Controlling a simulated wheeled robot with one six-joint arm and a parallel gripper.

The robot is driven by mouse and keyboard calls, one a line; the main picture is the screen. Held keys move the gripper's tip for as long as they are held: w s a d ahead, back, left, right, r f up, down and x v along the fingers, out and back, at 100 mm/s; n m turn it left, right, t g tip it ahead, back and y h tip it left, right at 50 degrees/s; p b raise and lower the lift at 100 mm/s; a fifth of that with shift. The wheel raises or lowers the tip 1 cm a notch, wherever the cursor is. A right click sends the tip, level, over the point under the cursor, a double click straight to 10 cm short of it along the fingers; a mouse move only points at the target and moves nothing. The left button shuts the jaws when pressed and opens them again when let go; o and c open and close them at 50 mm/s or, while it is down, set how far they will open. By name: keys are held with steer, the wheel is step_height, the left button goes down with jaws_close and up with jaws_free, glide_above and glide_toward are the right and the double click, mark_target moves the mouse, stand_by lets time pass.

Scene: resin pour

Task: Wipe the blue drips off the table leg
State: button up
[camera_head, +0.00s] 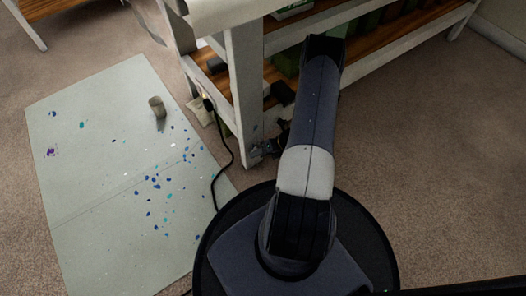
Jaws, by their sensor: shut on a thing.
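The white table leg (245,95) stands upright at the near corner of a white-framed table with wooden shelves. I cannot make out blue drips on the side of it that faces me. My gripper (268,148) is low at the right side of the leg, close to its foot. It is shut on a small greyish thing (256,151), which looks to be against or right beside the leg. The thing is too small and dark to tell what it is. My arm hides part of the gripper and the shelf behind.
A pale sheet (90,215) with blue, teal and purple spots covers the floor at left. A small grey cup (157,107) stands on it. A black cord (229,160) hangs beside the leg and runs along the floor. Carpet (430,170) at right is clear.

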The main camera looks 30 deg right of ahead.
steer(key=shift+a, duration=1.65)
steer(key=shift+r, duration=0.1)
steer(key=shift+d, duration=0.1)
steer(key=shift+w+d+r, duration=0.1)
steer(key=shift+d, duration=0.95)
steer(key=d, duration=0.4)
steer(key=shift+d, duration=0.1)
steer(key=shift+a, duration=3.25)
